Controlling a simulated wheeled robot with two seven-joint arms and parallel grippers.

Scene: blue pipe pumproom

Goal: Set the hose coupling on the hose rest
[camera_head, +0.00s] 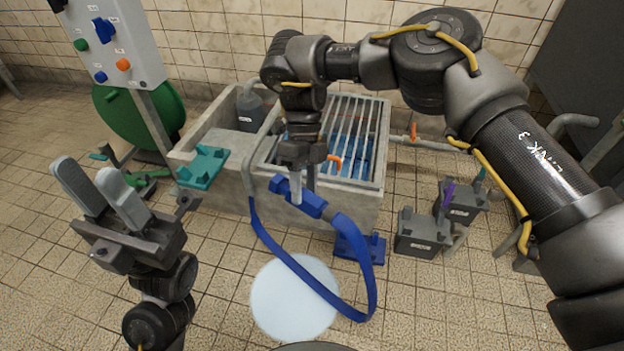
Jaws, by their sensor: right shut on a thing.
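The blue hose coupling (312,203) is in my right gripper (296,197), which is shut on it in front of the sink's front wall. The coupling lies tilted, its right end lower, and a blue hose (364,270) loops down from it and back up to the sink's left side. A blue bracket (360,247) stands low at the sink's front right, below and right of the coupling. A teal bracket (203,167) is at the sink's left corner. I cannot tell which bracket is the hose rest. My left gripper (85,172) is open and empty at left.
The concrete sink (230,185) has a metal grate (350,130) over blue items. A pale round patch (295,298) lies on the floor under the hose loop. Grey boxes (422,233) stand at right. A control panel (108,45) and green reel (130,115) are at left.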

